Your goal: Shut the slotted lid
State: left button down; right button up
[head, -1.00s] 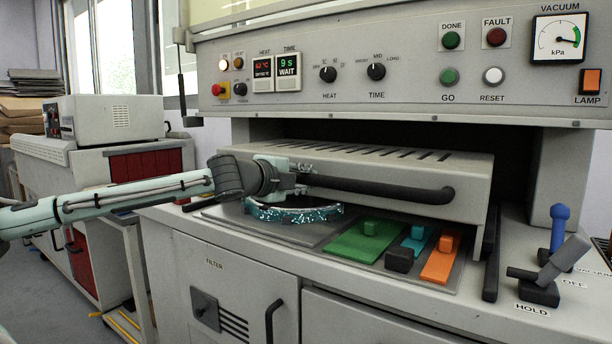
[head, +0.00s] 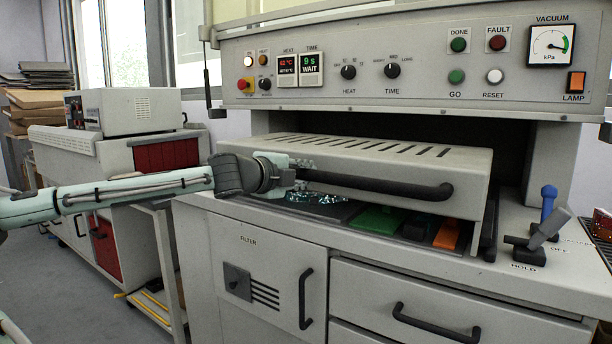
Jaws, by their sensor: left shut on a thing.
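The slotted lid (head: 370,151) is a pale grey hood with a row of dark slots on top and a black bar handle (head: 390,187) along its front. It hangs low over the machine's bed, with a gap still showing under its front edge. My left gripper (head: 300,177) is shut on the left end of the handle. Under the lid, the glittery teal arc (head: 318,197), a green block (head: 378,219) and an orange block (head: 447,235) are partly hidden. My right gripper is not in view.
Above is a control panel with a WAIT display (head: 309,68), knobs and a vacuum gauge (head: 551,50). At right stand a grey HOLD lever (head: 548,232) and a blue lever (head: 548,203). Below are a filter door (head: 255,275) and drawers.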

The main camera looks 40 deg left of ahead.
pick_arm(q)
jog(key=shift+f, duration=0.25)
jog(key=c, duration=1.8)
grip_release()
jog(key=shift+c, duration=0.2)
jog(key=o, duration=0.5)
jog(key=shift+s+r, duration=0.15)
jog(key=shift+s, duration=0.1)
jog(key=shift+s+r, duration=0.1)
jog(key=shift+s, duration=0.05)
jog(key=v, duration=1.1)
jog(key=shift+s+d+r, duration=0.1)
jog(key=shift+s, duration=0.2)
